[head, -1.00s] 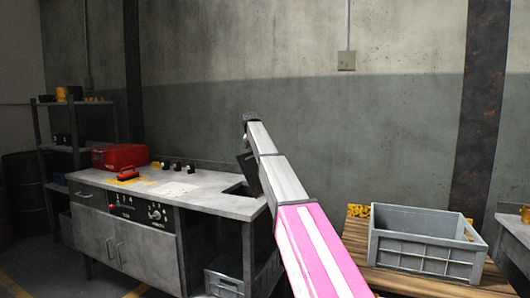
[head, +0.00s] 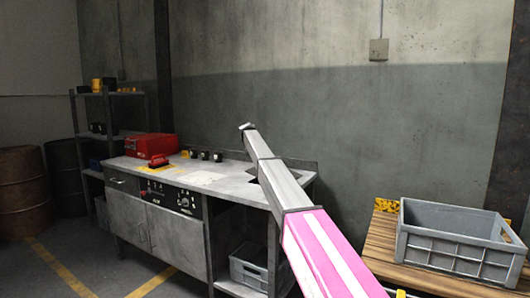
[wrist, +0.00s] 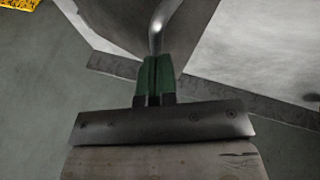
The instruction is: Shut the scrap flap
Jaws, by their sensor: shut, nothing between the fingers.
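My gripper (wrist: 153,58) shows in the wrist view with its green fingers shut and nothing between them. A bent metal bar (wrist: 160,20), which looks like a handle, is just beyond the fingertips; I cannot tell whether they touch. A dark grey plate (wrist: 118,28), likely the scrap flap, lies behind the bar. In the head view my arm reaches over the right end of the workbench (head: 212,176). A small dark part of the bench opening shows beside my arm. The flap's angle is hidden there.
A red toolbox (head: 150,146), a red-handled item (head: 158,161) and several small dark items stand on the bench. A grey crate (head: 455,240) sits on a slatted wooden surface at the right. Another grey bin (head: 249,268) is under the bench.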

